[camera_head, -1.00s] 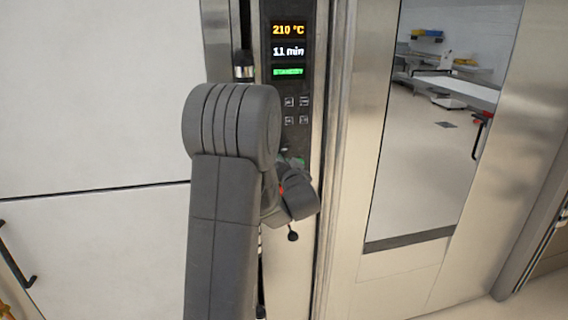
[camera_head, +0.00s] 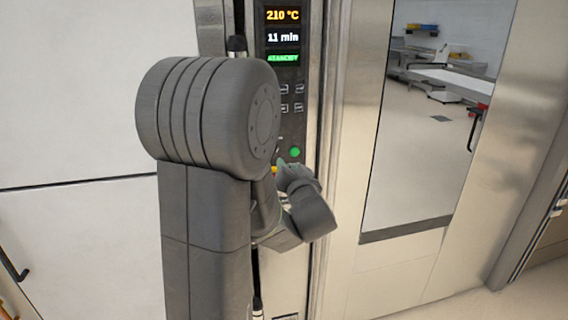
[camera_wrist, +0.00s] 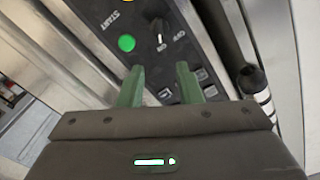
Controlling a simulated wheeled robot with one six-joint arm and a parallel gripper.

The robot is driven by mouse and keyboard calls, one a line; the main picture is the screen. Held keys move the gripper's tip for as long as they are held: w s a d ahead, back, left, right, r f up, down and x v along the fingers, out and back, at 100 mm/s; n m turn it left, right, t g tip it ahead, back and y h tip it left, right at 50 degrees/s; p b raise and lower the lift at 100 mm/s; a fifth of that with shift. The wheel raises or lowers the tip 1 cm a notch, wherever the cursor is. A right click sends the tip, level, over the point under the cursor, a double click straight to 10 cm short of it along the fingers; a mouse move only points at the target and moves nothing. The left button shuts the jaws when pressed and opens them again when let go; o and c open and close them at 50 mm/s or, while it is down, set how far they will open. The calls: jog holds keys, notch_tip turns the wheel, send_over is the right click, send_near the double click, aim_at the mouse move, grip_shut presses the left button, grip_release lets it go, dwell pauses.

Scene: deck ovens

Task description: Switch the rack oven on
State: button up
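The rack oven's dark control panel (camera_head: 293,124) faces me in the head view. Its display (camera_head: 283,36) reads 210 °C, 11 min and a green line that looks like STANDBY. The green START button (camera_head: 294,152) is below the keys; it also shows in the wrist view (camera_wrist: 127,43). Beside it is a black rotary switch (camera_wrist: 156,26) with ON and OFF marks; its exact setting is unclear. My gripper (camera_wrist: 159,82) is open and empty, its green fingers apart before the panel, apparently short of the switch. In the head view my arm hides the lower panel.
The oven's steel door with a tall window (camera_head: 420,130) is right of the panel. A dark vertical bar with a pale band (camera_wrist: 255,85) stands close to my gripper's right in the wrist view. A white panel door with a black handle (camera_head: 12,262) is at left.

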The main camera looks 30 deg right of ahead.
jog(key=shift+v, duration=1.25)
jog(key=p+x, duration=0.2)
jog(key=x, duration=1.2)
jog(key=shift+w+a+p, duration=0.1)
jog(key=shift+p, duration=0.2)
